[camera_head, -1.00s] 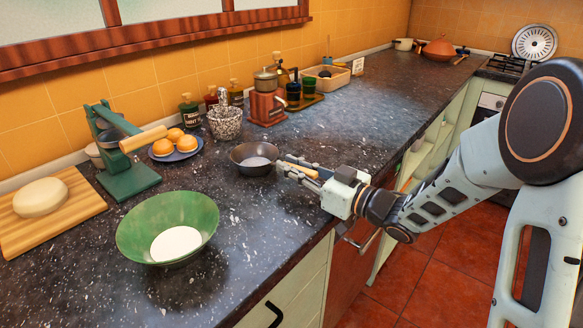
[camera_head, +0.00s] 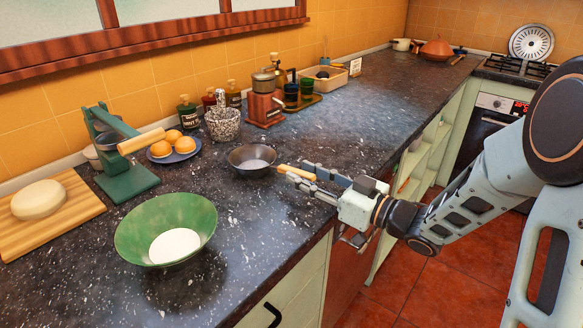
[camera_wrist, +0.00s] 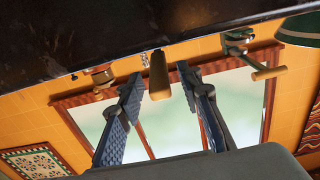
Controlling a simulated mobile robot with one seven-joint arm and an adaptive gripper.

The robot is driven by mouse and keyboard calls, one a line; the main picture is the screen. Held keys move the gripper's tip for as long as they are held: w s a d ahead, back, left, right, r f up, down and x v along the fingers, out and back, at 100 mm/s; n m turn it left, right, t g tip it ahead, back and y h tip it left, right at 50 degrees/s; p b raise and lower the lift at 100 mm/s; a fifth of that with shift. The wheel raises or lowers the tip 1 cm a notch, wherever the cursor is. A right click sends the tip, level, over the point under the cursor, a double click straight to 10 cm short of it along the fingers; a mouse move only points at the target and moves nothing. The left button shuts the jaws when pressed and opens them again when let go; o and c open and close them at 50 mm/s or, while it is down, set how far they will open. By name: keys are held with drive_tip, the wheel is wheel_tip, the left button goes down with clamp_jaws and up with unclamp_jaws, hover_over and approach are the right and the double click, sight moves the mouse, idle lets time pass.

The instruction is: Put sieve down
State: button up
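The sieve (camera_head: 251,161), a dark round bowl with a wooden handle (camera_head: 296,171), sits on the dark speckled counter in the head view, behind and right of the green bowl. Its handle points right, toward my gripper (camera_head: 304,174). In the wrist view the handle end (camera_wrist: 159,77) shows between my two spread fingers, with gaps on both sides. My gripper is open and holds nothing. The sieve's bowl looks to be at counter level; its underside is hidden.
The green bowl (camera_head: 134,235) with white contents stands at the front left. A green press (camera_head: 128,172), a plate of oranges (camera_head: 174,149), a speckled mortar (camera_head: 222,124) and a red grinder (camera_head: 265,105) stand behind. The counter (camera_head: 350,125) right of the sieve is clear.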

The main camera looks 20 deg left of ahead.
drive_tip(key=v, duration=0.7)
drive_tip(key=shift+s+d, duration=0.1)
drive_tip(key=shift+d, duration=0.15)
